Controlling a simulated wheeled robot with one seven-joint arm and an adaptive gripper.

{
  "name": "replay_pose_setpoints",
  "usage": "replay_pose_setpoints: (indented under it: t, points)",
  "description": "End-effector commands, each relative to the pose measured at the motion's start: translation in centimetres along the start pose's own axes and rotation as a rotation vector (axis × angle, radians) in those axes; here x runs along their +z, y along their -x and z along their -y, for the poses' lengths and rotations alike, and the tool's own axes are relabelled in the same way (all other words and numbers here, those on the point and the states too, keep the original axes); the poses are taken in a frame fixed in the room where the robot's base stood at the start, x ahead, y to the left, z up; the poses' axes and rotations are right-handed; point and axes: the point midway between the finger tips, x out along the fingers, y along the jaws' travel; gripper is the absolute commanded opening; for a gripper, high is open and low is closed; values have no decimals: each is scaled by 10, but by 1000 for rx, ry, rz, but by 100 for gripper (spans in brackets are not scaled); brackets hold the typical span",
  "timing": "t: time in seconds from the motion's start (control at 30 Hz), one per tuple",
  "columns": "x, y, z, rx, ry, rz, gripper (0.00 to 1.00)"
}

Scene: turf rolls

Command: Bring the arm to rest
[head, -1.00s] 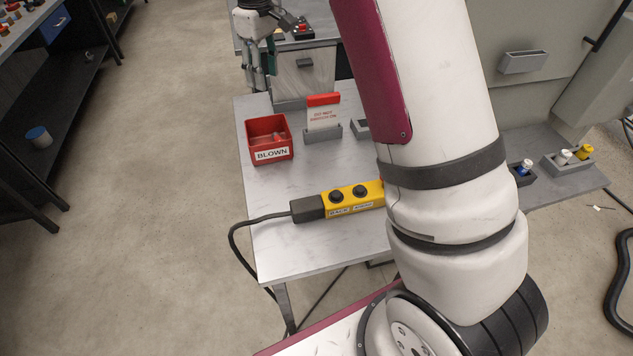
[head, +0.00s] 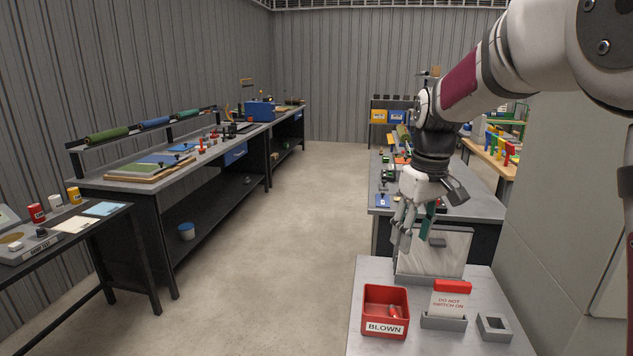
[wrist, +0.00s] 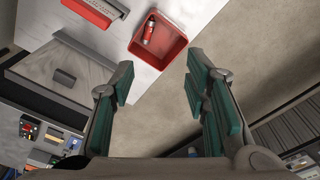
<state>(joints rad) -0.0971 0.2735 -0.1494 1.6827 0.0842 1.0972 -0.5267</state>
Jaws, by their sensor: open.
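My gripper (head: 412,228) hangs below my raised arm at the right of the head view. The red bin also shows in the head view (head: 385,298).
A red-topped "do not switch on" card (head: 450,297) stands in a grey holder beside an empty grey socket (head: 494,327). A grey workbench (head: 480,205) stands behind. Long benches line the left wall. The floor aisle (head: 290,230) is clear.

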Motion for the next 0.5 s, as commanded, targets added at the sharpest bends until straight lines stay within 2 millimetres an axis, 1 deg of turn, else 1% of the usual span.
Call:
replay_pose_setpoints:
  t: [0.03, 0.2, 0.33, 0.5]
  points:
    - [11, 12, 5, 4, -19, -18, 42]
    - [47, 40, 23, 16, -87, -67, 42]
    - [76, 57, 38, 25, -136, -104, 42]
    - [116, 71, 58, 40, -200, -153, 42]
